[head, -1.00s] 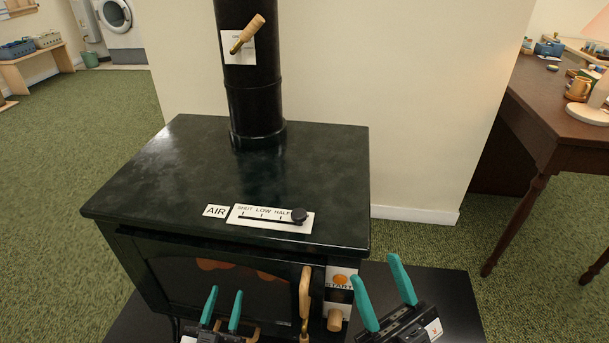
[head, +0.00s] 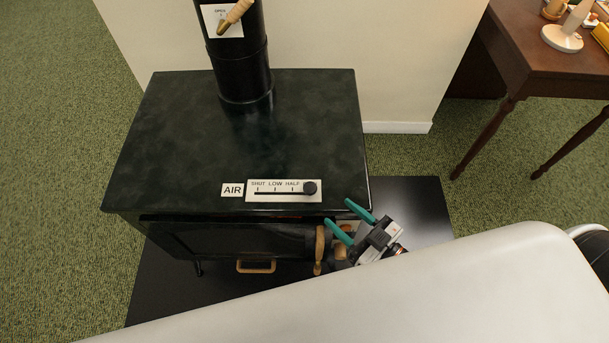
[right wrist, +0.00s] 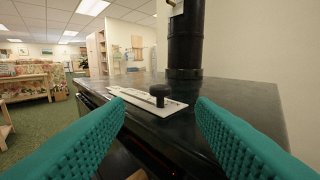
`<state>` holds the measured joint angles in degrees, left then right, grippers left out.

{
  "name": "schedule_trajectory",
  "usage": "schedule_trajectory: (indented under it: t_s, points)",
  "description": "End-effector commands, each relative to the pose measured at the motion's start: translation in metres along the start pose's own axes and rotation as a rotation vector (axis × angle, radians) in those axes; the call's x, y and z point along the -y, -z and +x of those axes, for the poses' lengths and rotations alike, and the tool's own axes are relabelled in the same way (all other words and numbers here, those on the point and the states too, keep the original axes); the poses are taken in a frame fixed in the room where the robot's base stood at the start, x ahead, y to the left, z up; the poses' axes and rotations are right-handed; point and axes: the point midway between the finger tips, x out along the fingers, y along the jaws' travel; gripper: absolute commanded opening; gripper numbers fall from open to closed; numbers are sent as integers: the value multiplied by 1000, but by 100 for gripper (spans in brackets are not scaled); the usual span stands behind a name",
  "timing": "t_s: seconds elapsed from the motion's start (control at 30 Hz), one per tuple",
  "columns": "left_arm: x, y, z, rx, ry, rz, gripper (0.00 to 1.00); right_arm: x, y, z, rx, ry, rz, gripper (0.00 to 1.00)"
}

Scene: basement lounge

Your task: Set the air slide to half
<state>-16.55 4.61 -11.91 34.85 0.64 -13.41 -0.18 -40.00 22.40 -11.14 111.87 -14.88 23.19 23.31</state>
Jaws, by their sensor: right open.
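The air slide's round black knob (head: 310,188) stands at the right end of its slot, past the HALF mark, on a white plate (head: 285,197) marked SHUT, LOW, HALF. An AIR label (head: 232,190) is to its left. The plate lies on the front of the dark stove top (head: 230,130). My right gripper (head: 345,216) is open and empty at the stove's front right corner, to the right of and nearer than the knob. In the right wrist view the knob (right wrist: 159,92) shows ahead between the teal fingers, not touching them. My left gripper is not in view.
A black flue pipe (head: 240,65) with a wooden-handled lever (head: 235,16) rises from the stove's back. Wooden handles (head: 319,248) are on the stove front. A brown table (head: 535,55) stands at the right. A large pale surface covers the lower right.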

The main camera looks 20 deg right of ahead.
Motion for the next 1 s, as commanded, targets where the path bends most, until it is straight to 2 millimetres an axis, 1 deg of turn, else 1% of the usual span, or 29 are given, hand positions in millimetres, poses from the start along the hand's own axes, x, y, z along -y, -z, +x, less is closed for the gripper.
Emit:
schedule_trajectory:
  t_s: [0.03,0.3,0.4,0.5,0.6,0.7,0.93,0.97,1.0]
  points:
    - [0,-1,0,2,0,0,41,0,-2,11,7,0,-1,50]
    - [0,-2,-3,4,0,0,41,0,-2,66,7,-1,-2,50]
    - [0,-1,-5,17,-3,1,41,0,-2,82,7,0,0,50]
    - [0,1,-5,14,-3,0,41,0,-2,94,5,0,0,50]
    - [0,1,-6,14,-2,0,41,0,-2,101,4,0,-1,50]
    - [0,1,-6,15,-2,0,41,0,-1,104,3,-1,0,50]
    - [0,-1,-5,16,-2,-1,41,-1,-1,104,3,-1,0,50]
    - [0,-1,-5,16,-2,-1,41,-1,-1,104,3,-1,0,47]
    - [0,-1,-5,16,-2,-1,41,0,-1,104,3,-1,0,40]
